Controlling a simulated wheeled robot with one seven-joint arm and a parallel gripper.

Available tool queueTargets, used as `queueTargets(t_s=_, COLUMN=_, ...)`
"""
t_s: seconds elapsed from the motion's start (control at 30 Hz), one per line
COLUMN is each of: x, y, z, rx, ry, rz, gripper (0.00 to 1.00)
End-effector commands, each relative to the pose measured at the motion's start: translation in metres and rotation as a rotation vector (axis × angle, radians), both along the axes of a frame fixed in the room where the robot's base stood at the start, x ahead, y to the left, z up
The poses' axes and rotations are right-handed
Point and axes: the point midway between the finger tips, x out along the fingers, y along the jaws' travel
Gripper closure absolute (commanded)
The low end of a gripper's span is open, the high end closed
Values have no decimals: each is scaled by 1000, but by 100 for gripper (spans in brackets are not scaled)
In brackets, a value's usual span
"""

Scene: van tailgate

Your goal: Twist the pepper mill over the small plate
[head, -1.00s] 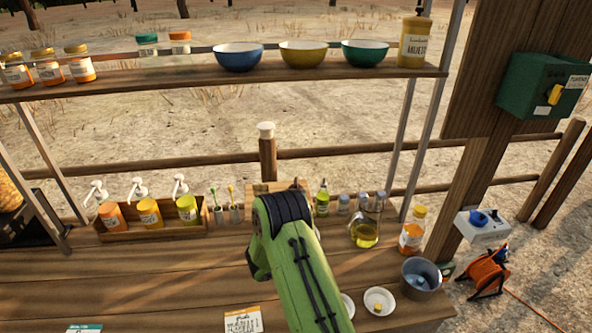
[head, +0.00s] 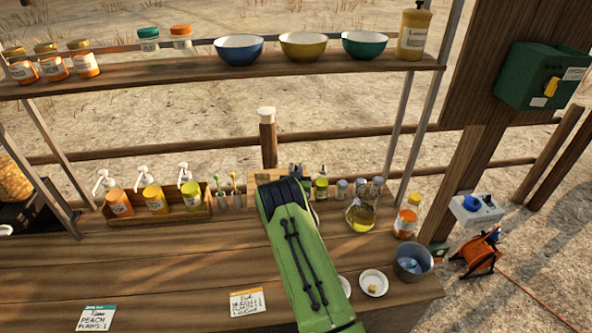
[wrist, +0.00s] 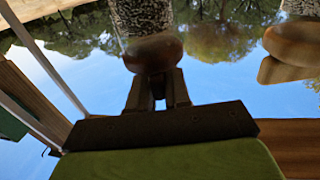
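A pepper mill with a dark speckled clear body (wrist: 140,14) and a rounded brown wooden end (wrist: 153,52) shows in the wrist view, right at my fingertips. My gripper (wrist: 157,88) has a narrow gap between its fingers. Their tips overlap the wooden end, and I cannot tell whether they grip it. In the head view my green arm hides the mill and most of my gripper. A small white plate (head: 366,291) with a yellow piece on it lies at the bench's front right. Another white plate (head: 343,293) is partly hidden by my arm.
A second wooden-ended mill (wrist: 292,46) stands to the right in the wrist view. A grey pot (head: 413,265), an oil flask (head: 361,217) and an orange jar (head: 406,222) stand right of my arm. A bottle rack (head: 160,213) stands left. The bench's left front is mostly clear.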

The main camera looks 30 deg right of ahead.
Motion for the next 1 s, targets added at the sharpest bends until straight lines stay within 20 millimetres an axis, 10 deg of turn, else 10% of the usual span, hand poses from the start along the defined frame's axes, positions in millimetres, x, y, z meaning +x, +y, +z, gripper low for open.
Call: queueTargets(t_s=1.0, x=1, y=2, z=-8, rx=-2, ry=-11, rz=-322, gripper=100)
